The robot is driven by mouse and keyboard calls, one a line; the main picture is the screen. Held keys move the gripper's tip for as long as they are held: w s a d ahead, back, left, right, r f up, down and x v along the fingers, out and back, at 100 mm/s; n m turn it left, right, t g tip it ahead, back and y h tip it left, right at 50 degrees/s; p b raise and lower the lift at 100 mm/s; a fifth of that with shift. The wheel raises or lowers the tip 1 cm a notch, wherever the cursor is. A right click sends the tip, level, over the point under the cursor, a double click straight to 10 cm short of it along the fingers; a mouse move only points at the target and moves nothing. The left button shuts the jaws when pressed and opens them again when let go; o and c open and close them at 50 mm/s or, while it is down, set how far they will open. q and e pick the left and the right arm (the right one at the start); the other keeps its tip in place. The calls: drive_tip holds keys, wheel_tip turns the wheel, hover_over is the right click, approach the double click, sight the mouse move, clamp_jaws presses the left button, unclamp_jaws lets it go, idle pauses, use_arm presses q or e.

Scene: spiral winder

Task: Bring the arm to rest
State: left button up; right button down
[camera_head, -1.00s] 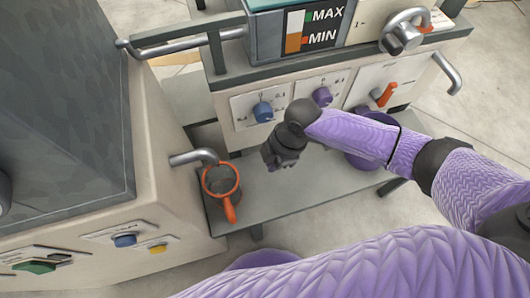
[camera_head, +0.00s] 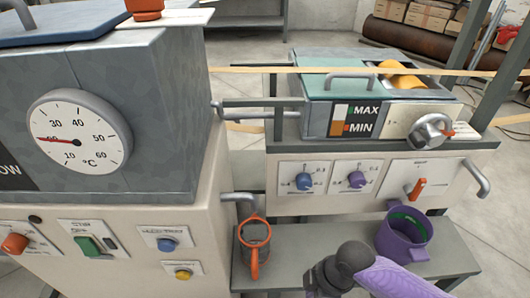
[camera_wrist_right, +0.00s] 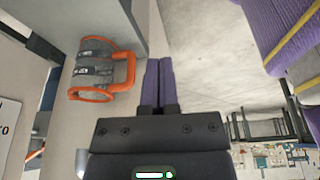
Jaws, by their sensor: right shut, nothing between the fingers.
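My right arm, with purple links, comes in from the lower right of the head view. Its dark wrist (camera_head: 345,265) hangs in front of the grey shelf, and the fingers are cut off or hidden there. In the right wrist view my right gripper (camera_wrist_right: 158,62) has its two purple fingers together, with nothing between them. A grey mug with orange rim and handle (camera_head: 254,245) stands on the shelf left of the wrist; it also shows in the wrist view (camera_wrist_right: 96,70), left of the fingers and apart from them. My left gripper is not in view.
A purple mug (camera_head: 403,238) with green inside stands on the shelf (camera_head: 445,262), right of the wrist. Behind is a machine with blue and purple knobs (camera_head: 304,181) and an orange switch (camera_head: 417,188). A cabinet with a temperature dial (camera_head: 78,139) fills the left.

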drive_tip(key=s+d+f+m+h, duration=0.1)
drive_tip(key=s+d+f+m, duration=0.2)
drive_tip(key=f, duration=0.2)
drive_tip(key=s+d+f+m+t, duration=0.1)
drive_tip(key=s+d+f+m, duration=0.15)
drive_tip(key=f, duration=0.25)
drive_tip(key=s+d+f+m+h, duration=0.1)
drive_tip(key=s+d+f+m, duration=0.1)
drive_tip(key=s+f+m, duration=0.25)
drive_tip(key=s+d+f+m+g+h, duration=0.1)
drive_tip(key=s+f, duration=0.2)
drive_tip(key=s, duration=0.2)
drive_tip(key=s+d+f+m, duration=0.1)
drive_tip(key=s+d+f, duration=0.1)
drive_tip(key=s, duration=0.3)
drive_tip(key=s+d+f+m+g+h, duration=0.1)
drive_tip(key=s+m+g, duration=0.1)
drive_tip(key=s, duration=1.5)
use_arm(q)
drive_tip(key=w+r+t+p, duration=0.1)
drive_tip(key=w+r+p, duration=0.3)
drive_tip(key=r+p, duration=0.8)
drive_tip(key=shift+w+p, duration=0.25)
drive_tip(key=shift+p, duration=0.15)
use_arm(e)
wheel_tip(320, 180, up, 12)
drive_tip(key=t, duration=0.1)
drive_tip(key=shift+w+r, duration=0.15)
drive_tip(key=shift+w, duration=0.3)
